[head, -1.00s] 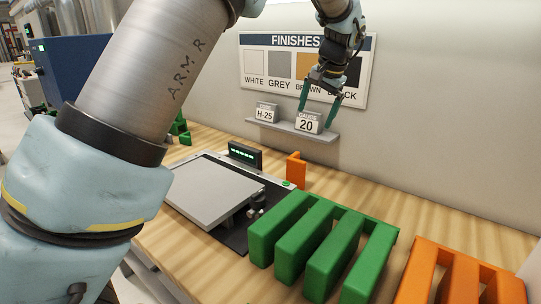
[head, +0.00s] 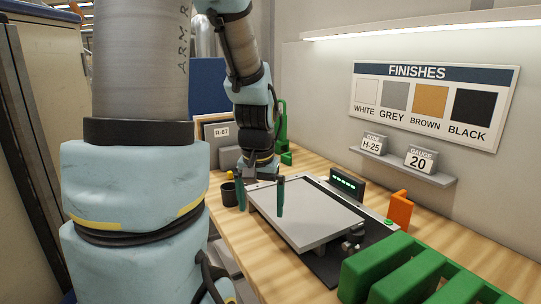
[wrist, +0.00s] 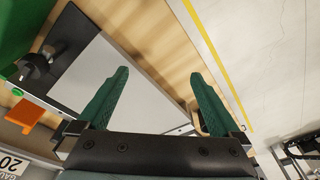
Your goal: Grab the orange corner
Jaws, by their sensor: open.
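The orange corner (head: 400,210) stands upright on the wooden bench, just right of the grey plate machine and below the small shelf. It also shows at the left edge of the wrist view (wrist: 32,112). My gripper (head: 260,208) is open and empty, with two green fingers pointing down near the left end of the flat grey plate (head: 305,217). It is well to the left of the orange corner and apart from it. In the wrist view the fingers (wrist: 158,74) show over the plate and bench with nothing between them.
A green slotted rack (head: 405,270) stands close in front of the orange corner. A black display (head: 347,183) is behind the plate. A shelf with "H-25" and "20" cards (head: 420,160) hangs on the wall. A dark cup (head: 228,194) stands left of my gripper.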

